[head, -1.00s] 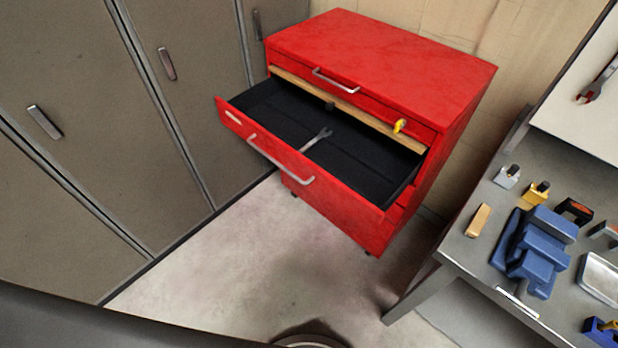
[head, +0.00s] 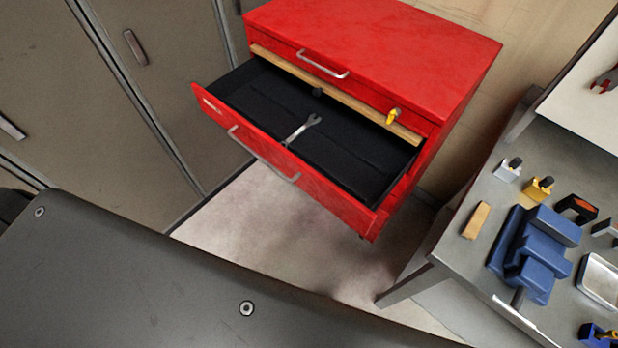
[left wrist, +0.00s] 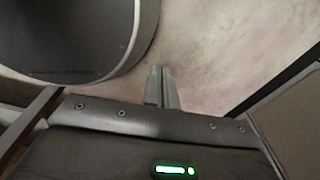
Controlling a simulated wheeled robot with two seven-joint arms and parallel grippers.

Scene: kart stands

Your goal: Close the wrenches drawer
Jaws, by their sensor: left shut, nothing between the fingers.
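The red tool cabinet (head: 380,45) stands against the back wall. Its wrenches drawer (head: 270,160) is pulled well out, with a silver handle (head: 262,155) on its front. A grey wrench (head: 301,129) lies on the black drawer floor. In the left wrist view my left gripper (left wrist: 162,72) is shut and empty, pointing over bare floor, with no cabinet near it there. My left gripper's fingers do not show in the head view. My right gripper is not in either view.
Grey lockers (head: 130,80) stand to the left of the cabinet. A grey workbench (head: 455,240) with a blue vise (head: 535,250) and several small items is at the right. Bare floor (head: 270,225) lies in front of the cabinet.

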